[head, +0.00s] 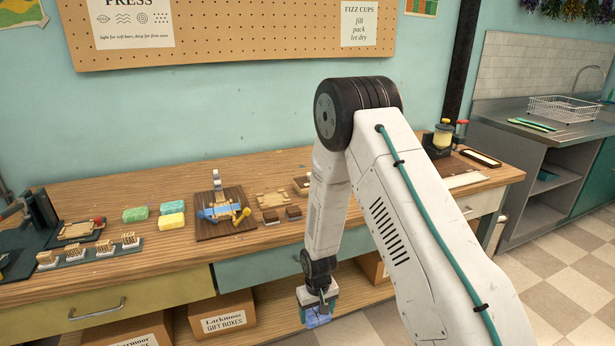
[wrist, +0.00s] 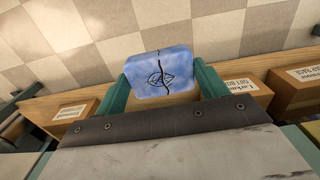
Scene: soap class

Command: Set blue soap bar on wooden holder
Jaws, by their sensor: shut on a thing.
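The blue soap bar (head: 318,320) is between the fingers of my gripper (head: 319,300), in front of the bench and below its top. In the wrist view the blue soap bar (wrist: 161,70) is marbled, with a dark stamped mark and a dark line across it. The green fingers of my gripper (wrist: 162,88) press on its two sides. A light wooden slab (head: 271,199) on the bench may be the wooden holder; I cannot tell for sure. My gripper is well apart from it.
A dark board (head: 222,222) with a blue-and-yellow tool stands left of the slab. Two dark small blocks (head: 282,214) lie in front of it. Green and yellow sponge-like bars (head: 172,214) lie further left. Cardboard boxes (head: 222,313) sit on the lower shelf.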

